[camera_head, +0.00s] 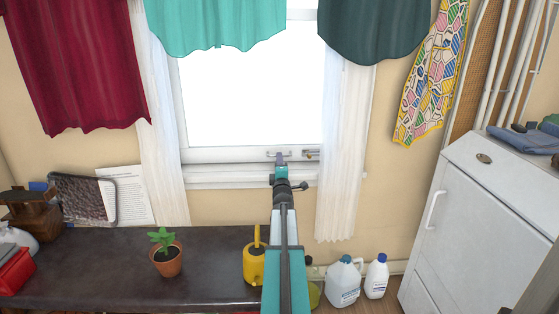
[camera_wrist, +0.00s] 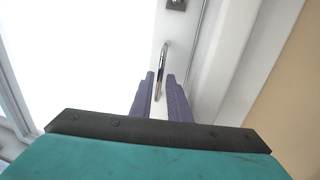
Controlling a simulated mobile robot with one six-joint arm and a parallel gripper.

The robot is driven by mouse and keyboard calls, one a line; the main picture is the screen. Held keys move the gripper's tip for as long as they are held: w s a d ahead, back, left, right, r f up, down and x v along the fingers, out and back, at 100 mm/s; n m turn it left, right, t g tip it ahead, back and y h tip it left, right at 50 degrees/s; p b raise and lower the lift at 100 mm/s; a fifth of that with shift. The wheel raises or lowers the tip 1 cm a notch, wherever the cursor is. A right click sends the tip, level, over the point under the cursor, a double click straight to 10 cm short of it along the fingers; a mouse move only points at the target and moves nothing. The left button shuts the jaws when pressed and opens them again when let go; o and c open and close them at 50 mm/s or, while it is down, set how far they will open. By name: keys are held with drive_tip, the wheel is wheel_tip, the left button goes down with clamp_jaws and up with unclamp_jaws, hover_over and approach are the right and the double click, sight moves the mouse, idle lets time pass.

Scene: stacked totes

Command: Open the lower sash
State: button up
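The lower sash (camera_head: 225,154) is a white window frame with bright glass. Its bottom rail lies just above the white sill, with no clear gap visible. A chrome bar handle (camera_wrist: 162,66) is mounted on the rail; in the head view the handle (camera_head: 270,153) is partly hidden behind my gripper (camera_head: 281,160). In the wrist view my gripper (camera_wrist: 160,76) is open, its two purple-grey fingers on either side of the handle's near end. Gaps show beside the bar, so the fingers do not appear to clamp it.
A brass-coloured latch (camera_head: 312,154) sits right of the handle. White curtains (camera_head: 341,150) flank the window and coloured cloths hang above. Below are a dark counter (camera_head: 110,262), a potted plant (camera_head: 167,258), a yellow watering can (camera_head: 253,265) and white bottles (camera_head: 344,283). A white cabinet (camera_head: 470,230) stands right.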

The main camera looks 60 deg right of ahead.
drive_tip(key=shift+x, duration=0.9)
drive_tip(key=shift+c, duration=0.5)
clamp_jaws()
drive_tip(key=shift+a, duration=0.1)
